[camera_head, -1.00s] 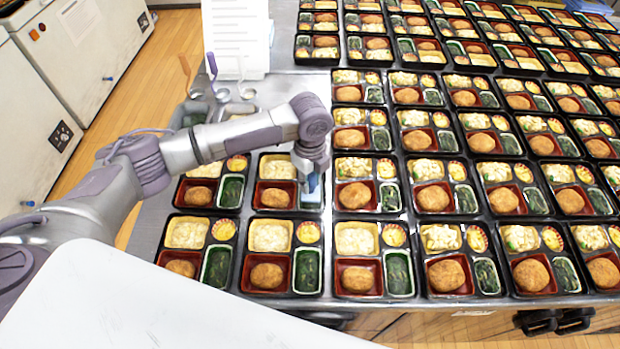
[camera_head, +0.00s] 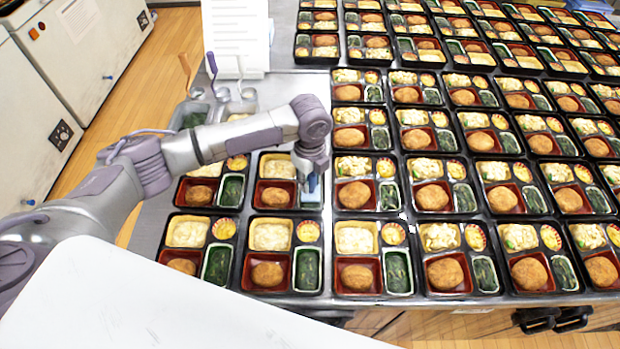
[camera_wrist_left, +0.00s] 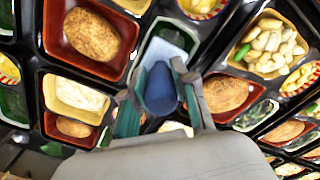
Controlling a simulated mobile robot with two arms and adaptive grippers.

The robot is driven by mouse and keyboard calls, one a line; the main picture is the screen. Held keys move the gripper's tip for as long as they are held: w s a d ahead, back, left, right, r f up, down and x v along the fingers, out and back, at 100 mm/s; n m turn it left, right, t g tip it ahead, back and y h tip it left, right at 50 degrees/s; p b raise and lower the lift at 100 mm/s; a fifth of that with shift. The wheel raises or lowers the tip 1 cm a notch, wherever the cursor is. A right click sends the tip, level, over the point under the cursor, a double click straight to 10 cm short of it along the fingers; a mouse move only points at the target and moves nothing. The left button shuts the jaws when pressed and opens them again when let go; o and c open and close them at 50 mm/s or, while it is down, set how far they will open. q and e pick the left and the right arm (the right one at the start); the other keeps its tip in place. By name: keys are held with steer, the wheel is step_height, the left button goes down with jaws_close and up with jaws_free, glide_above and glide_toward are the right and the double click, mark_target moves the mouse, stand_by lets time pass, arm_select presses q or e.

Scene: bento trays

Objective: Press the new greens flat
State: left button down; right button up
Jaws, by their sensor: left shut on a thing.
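My left gripper (camera_head: 311,178) is shut on a blue-handled tool with a pale flat plate. The blue handle (camera_wrist_left: 161,90) stands between the fingers in the left wrist view. The pale plate (camera_head: 311,198) is over the greens compartment of a bento tray (camera_head: 272,180) in the second row from the front. The plate also shows in the left wrist view (camera_wrist_left: 166,50). It covers most of that compartment, so the greens under it are largely hidden. I cannot tell how firmly it touches them. My right gripper is not in view.
Filled bento trays stand close together across the steel table, with greens (camera_head: 307,270) in the front tray. Several ladles (camera_head: 222,92) stand in containers at the back left, near a white sheet (camera_head: 236,35). Bare steel (camera_head: 150,225) shows along the left edge.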

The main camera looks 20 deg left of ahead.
arm_select(q)
steer(key=shift+f+p, duration=0.15)
steer(key=shift+p, duration=0.25)
stand_by(0.8)
steer(key=shift+s+f, duration=0.1)
stand_by(0.8)
step_height(320, 180, up, 8)
steer(key=p, duration=0.8)
stand_by(0.6)
